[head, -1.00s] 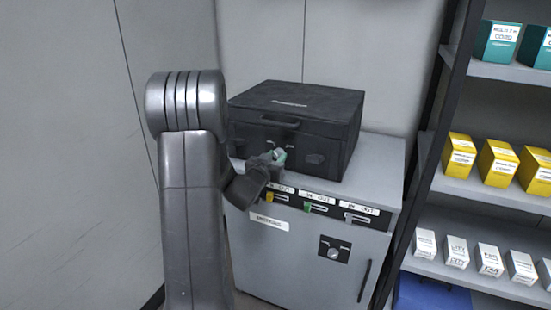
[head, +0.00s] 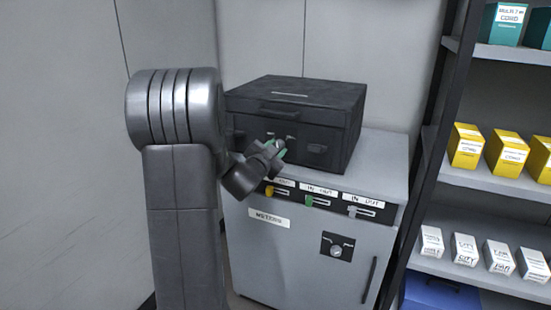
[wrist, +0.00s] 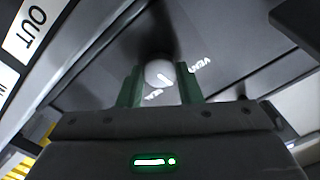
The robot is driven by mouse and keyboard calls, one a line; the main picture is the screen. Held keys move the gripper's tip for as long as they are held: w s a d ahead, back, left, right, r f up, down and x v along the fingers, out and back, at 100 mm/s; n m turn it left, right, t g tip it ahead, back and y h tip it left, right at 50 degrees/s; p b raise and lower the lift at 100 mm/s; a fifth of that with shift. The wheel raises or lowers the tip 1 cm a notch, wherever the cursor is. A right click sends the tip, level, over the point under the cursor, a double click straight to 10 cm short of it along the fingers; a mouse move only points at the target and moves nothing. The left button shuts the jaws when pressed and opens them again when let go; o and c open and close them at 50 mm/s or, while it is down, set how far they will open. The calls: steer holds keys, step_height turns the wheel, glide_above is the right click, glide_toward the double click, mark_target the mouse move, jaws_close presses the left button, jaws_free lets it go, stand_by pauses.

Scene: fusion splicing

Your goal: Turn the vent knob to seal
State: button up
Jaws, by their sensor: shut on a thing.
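The black case (head: 330,105) stands on top of the grey cabinet. Its vent knob (wrist: 158,73) is a small round light-grey knob on the case front, with a white mark beside it. The wrist view shows a label reading VENT to the right of the knob; a second, hard-to-read label lies below it. My gripper (head: 276,147) is at the case front. Its green fingers (wrist: 158,88) stand on either side of the knob and are shut on it. In the head view the knob is mostly hidden by the gripper.
The grey cabinet (head: 295,255) has a row of IN/OUT levers with yellow, green and grey handles just below my gripper. A shelf rack (head: 475,180) with yellow, teal and white boxes stands at the right. The cabinet top right of the case is clear.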

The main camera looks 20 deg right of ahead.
steer(key=m+b, duration=0.4)
steer(key=m, duration=0.1)
steer(key=shift+f+m, duration=0.2)
steer(key=shift+m, duration=0.1)
steer(key=m+b, duration=0.4)
steer(key=m, duration=0.1)
steer(key=shift+r+m, duration=0.15)
steer(key=shift+m, duration=0.15)
steer(key=o, duration=1)
steer(key=shift+s, duration=0.1)
steer(key=p+v, duration=0.2)
steer(key=v, duration=1.1)
steer(key=shift+s+a, duration=0.25)
steer(key=shift+w+d, duration=0.1)
